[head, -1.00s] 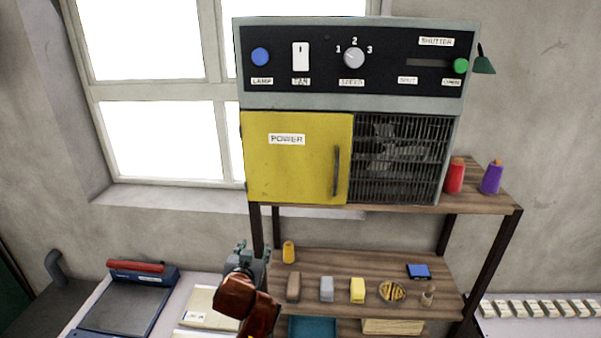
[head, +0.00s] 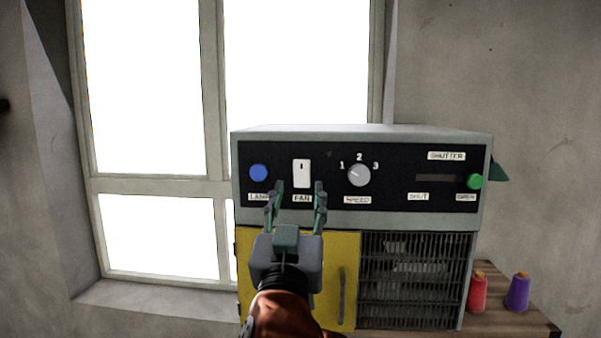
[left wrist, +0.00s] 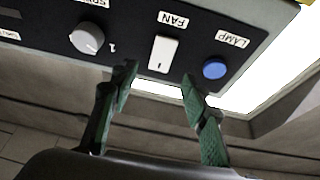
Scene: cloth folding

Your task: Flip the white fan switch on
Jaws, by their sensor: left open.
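The white fan switch (head: 302,173) is on the black panel, above the FAN label (head: 302,198). It also shows in the left wrist view (left wrist: 163,54), where the panel looks upside down. My left gripper (head: 297,186) is open and empty, pointing up at the panel. Its fingertips are just below the switch in the picture, one to each side of it. In the left wrist view the fingertips (left wrist: 158,75) also lie to either side of the switch's line, and a gap to the panel seems to remain. My right gripper is not in view.
The blue lamp button (head: 258,172) is left of the switch and the speed knob (head: 359,175) right of it. The green shutter knob (head: 475,181) is at the far right. Below are the yellow door (head: 342,255) and a dark grille (head: 415,280). Red (head: 478,292) and purple (head: 517,292) spools stand right.

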